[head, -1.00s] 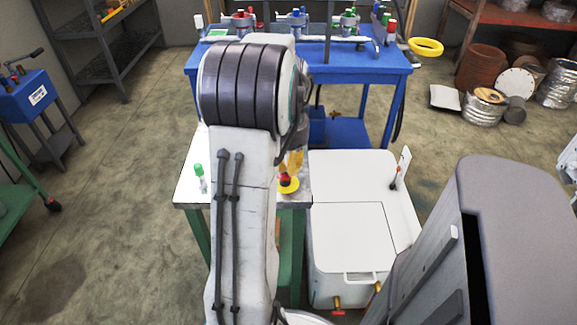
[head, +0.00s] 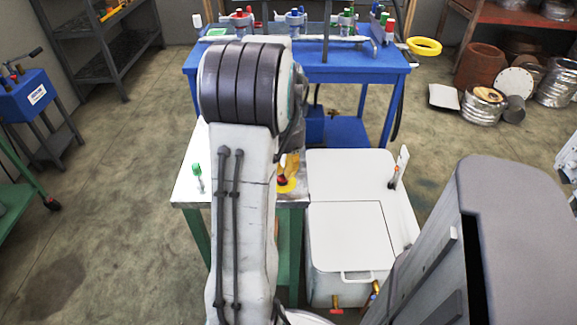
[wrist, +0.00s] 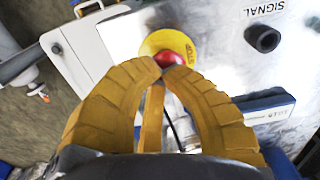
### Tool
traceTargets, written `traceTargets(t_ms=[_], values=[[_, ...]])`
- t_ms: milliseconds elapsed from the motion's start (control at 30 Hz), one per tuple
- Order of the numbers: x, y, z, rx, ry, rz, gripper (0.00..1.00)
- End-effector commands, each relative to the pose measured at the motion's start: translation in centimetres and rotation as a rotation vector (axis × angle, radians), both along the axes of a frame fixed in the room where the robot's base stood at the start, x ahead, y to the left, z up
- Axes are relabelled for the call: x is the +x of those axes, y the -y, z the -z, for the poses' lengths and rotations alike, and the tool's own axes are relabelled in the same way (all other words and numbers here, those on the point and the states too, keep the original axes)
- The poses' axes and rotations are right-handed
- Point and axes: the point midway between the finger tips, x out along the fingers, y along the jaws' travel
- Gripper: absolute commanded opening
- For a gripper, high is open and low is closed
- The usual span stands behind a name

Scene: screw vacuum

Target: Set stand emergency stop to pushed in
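The emergency stop is a red button on a round yellow plate. In the wrist view, the red button (wrist: 171,58) shows just beyond my fingertips, partly hidden by them, on the yellow plate (wrist: 158,41). In the head view, the yellow plate (head: 286,187) lies at the right edge of the white-topped stand (head: 187,184), partly behind my arm. My gripper (wrist: 161,68) has orange fingers curved inward, tips close together over the button's near side. They look shut, with nothing visibly held between them. I cannot tell how deep the button sits.
A green-topped piece (head: 197,176) stands on the stand left of my arm. A white cabinet (head: 345,225) is to the right, and a blue table (head: 350,66) is behind. In the wrist view, a black knob (wrist: 263,38) is near the SIGNAL label.

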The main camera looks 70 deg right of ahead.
Motion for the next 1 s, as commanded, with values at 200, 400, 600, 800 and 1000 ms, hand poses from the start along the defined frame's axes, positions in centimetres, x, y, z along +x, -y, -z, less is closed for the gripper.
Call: traceTargets(t_ms=[200,400,600,800,1000], values=[[1.2,0.2,-4.1,-0.019,0.003,-0.005,0.0],[1.1,0.3,-7.9,-0.021,0.004,-0.004,0.0],[1.1,0.3,-10.8,-0.02,0.004,-0.004,0.0],[1.1,0.3,-12.5,-0.02,0.004,-0.004,0.0],[1.1,0.2,-13.1,-0.018,0.004,-0.004,0.0]])
